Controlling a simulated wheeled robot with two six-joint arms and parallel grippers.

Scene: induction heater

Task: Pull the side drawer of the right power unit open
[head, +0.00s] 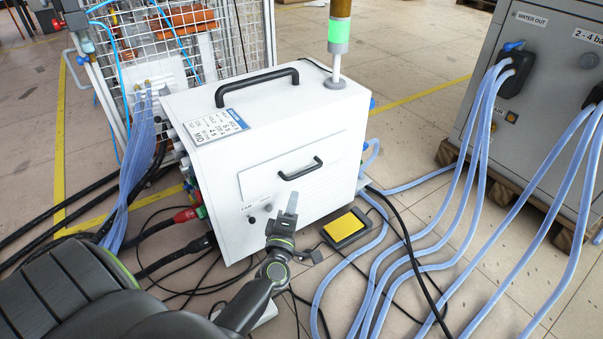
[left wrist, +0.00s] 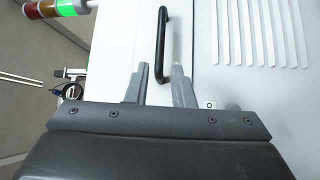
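The white power unit (head: 205,110) stands in the middle of the head view. Its side drawer (head: 260,180) looks flush with the side and has a black bar handle (head: 300,169). My left gripper (head: 292,200) is in front of this side, just below the handle in the picture. In the left wrist view the handle (left wrist: 161,35) runs up from between the two fingers of my left gripper (left wrist: 159,70). The fingers are apart, one on each side of the handle's near end, with gaps; I cannot tell how deep they reach. My right gripper is not in view.
A signal lamp (head: 338,35) lit green stands on the unit. A yellow-topped foot pedal (head: 346,226) and blue hoses (head: 375,265) lie on the floor to the right. Dark cables run left. A grey cabinet (head: 545,80) stands on a pallet at the right.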

